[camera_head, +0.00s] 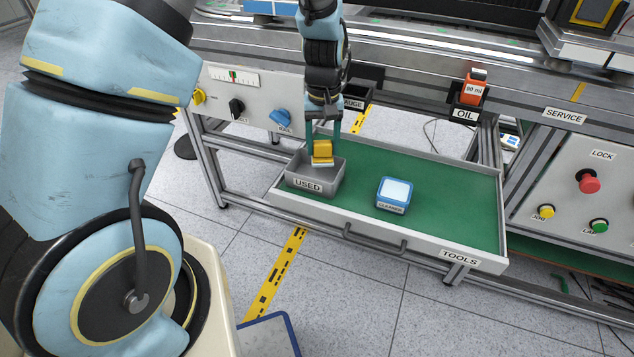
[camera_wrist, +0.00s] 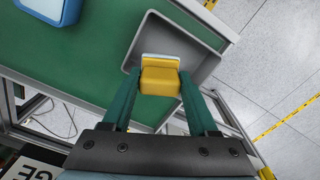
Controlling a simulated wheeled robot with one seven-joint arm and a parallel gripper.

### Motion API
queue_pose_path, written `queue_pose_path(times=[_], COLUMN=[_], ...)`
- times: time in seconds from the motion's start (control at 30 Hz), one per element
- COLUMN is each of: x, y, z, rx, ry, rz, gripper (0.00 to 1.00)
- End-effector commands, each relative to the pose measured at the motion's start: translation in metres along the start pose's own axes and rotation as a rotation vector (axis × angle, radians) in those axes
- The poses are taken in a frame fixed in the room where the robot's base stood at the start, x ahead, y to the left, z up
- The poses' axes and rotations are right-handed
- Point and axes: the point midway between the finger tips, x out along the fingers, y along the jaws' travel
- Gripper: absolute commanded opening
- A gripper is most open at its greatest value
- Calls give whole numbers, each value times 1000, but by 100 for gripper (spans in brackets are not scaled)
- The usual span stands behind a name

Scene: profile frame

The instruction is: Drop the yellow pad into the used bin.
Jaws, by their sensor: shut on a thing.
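The yellow pad (camera_head: 322,149) has a pale white layer on its lower side. My gripper (camera_head: 323,144) is shut on it, with one green finger on each side. In the head view the pad is over the grey bin labelled USED (camera_head: 314,186). The wrist view shows the yellow pad (camera_wrist: 160,80) between the fingertips of my gripper (camera_wrist: 159,84), in front of the open grey used bin (camera_wrist: 205,58). The bin's inside looks empty where it shows; the pad and fingers hide part of it. The exact height of the pad above the bin floor is hard to tell.
The bin stands at the left end of an open drawer labelled TOOLS (camera_head: 459,258) with a green lining. A blue box with a pale top, labelled CLEANER (camera_head: 395,194), sits right of the bin. An orange oil container (camera_head: 473,88) and a panel with knobs are behind.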

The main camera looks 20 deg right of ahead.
Motion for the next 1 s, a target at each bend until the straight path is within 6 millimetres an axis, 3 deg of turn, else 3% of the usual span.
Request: queue_pose_path(times=[0.1, 0.43, 0.47, 0.77, 1.0], x=[15, 17, 17, 17, 16], y=[0, 0, 0, 0, 0], z=[0, 0, 0, 0, 0], rx=[0, 0, 0, 1, 0], ry=[0, 1, 1, 1, 1], rz=[0, 0, 0, 0, 0], gripper=[0, 0, 61, 94, 94])
